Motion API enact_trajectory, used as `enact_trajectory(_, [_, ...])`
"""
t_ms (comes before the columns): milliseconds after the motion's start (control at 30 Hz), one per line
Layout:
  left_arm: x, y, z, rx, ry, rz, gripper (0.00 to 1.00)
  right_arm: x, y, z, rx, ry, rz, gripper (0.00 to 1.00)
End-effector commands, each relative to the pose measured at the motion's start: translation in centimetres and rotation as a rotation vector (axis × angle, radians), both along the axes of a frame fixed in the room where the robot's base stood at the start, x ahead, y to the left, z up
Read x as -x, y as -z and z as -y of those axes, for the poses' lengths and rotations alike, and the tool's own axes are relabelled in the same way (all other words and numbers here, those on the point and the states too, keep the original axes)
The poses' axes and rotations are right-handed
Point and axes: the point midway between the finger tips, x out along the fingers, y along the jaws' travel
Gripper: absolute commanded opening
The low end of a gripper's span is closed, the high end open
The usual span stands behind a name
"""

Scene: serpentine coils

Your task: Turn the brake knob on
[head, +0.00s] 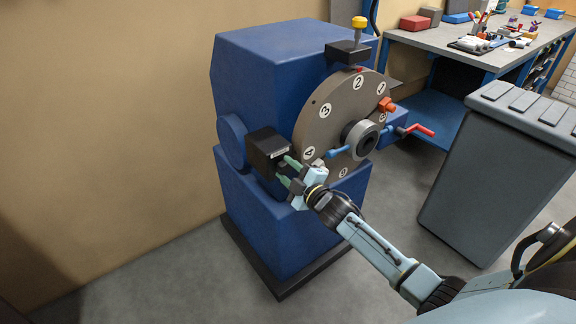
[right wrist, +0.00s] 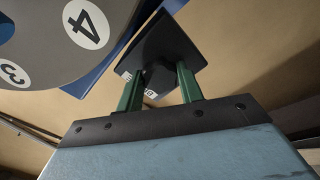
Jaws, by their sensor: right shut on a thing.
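The black brake box (head: 265,150) is fixed to the front of the blue machine (head: 270,85), left of the grey numbered disc (head: 325,125). In the right wrist view the box (right wrist: 155,42) faces my right gripper (right wrist: 160,74), and a dark knob (right wrist: 157,80) sits between the green fingers. My right gripper (head: 284,171) is shut on this knob. White lettering on the box is partly hidden by the fingers, so I cannot read the knob's setting. My left gripper is not in view.
The disc has a central hub (head: 361,138), a blue-handled lever (head: 338,152) and an orange knob (head: 387,104). A red-handled crank (head: 418,130) sticks out at its right. A grey cabinet (head: 495,175) stands at right, a workbench (head: 455,38) behind. Floor at front left is clear.

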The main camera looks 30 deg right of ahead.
Motion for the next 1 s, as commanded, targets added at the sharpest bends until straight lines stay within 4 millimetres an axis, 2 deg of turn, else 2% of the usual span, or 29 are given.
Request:
enact_trajectory(400, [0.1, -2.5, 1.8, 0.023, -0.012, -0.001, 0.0, 0.0, -0.2, 0.0, -0.395, 0.001, -0.033, 0.14])
enact_trajectory(600, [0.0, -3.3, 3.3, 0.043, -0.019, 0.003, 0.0, 0.0, -0.1, 0.0, -0.582, 0.001, -0.047, 0.14])
enact_trajectory(1000, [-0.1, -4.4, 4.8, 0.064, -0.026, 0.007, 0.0, 0.0, 0.0, 0.0, -0.953, 0.0, -0.076, 0.14])
